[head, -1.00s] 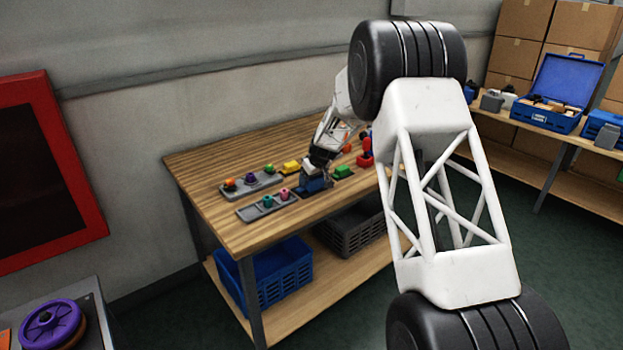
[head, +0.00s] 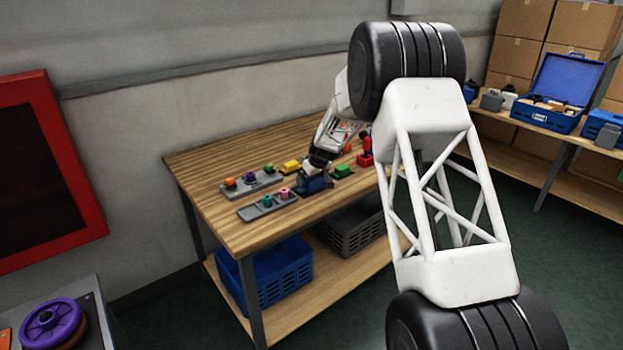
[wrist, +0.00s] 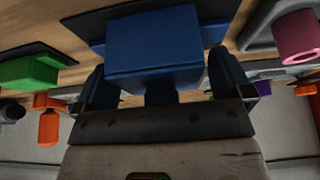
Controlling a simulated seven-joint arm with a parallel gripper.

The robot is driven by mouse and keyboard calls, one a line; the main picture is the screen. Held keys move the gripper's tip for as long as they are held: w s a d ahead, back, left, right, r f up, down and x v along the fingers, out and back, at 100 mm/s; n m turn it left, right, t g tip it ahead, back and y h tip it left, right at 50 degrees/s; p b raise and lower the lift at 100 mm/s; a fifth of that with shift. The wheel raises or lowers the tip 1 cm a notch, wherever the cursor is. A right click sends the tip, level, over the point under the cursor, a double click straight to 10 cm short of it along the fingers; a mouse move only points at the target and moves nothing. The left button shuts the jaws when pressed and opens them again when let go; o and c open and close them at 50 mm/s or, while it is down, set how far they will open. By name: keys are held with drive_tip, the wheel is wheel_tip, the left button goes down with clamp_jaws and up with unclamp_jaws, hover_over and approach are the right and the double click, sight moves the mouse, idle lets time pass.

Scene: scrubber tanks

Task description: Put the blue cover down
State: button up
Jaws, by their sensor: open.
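The blue cover (wrist: 155,45) is a boxy blue block, seen in the middle of the wrist view at the tabletop. In the head view it is hard to separate from my gripper (head: 314,184), which is low over the wooden table (head: 225,160). My gripper also shows in the wrist view (wrist: 165,85), with one dark finger on each side of the cover. The jaws are open, and a gap shows beside the cover at the right finger. The cover's underside is hidden.
Two grey trays with small coloured pieces (head: 268,206) lie left of my gripper. A yellow piece (head: 291,167) and a green piece (head: 343,171) lie close by. Red items (head: 365,158) stand farther right. The table's front left corner is bare.

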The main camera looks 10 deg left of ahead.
drive_tip(key=v, duration=1.2)
drive_tip(key=shift+r, duration=0.1)
idle(0.8)
drive_tip(key=s+d+r+m+h, duration=0.1)
drive_tip(key=s+d+r, duration=0.5)
drive_tip(key=s, duration=0.4)
drive_tip(key=s+d+r+m, duration=0.2)
drive_tip(key=s+d+r, duration=0.3)
drive_tip(key=s, duration=0.5)
drive_tip(key=s+d+r+m+h, duration=0.1)
drive_tip(key=s+d+r, duration=0.5)
drive_tip(key=s, duration=0.4)
drive_tip(key=s+d+f+m, duration=0.1)
drive_tip(key=s+d, duration=0.2)
drive_tip(key=s, duration=0.9)
drive_tip(key=s+d+f+m+h, duration=0.1)
drive_tip(key=s+d, duration=0.3)
drive_tip(key=s, duration=0.7)
drive_tip(key=s+d+f+m, duration=0.2)
drive_tip(key=s+d+m, duration=0.1)
drive_tip(key=s, duration=0.9)
drive_tip(key=shift+s+d+g+h, duration=0.3)
drive_tip(key=shift+s+d+g, duration=0.05)
drive_tip(key=shift+g, duration=0.05)
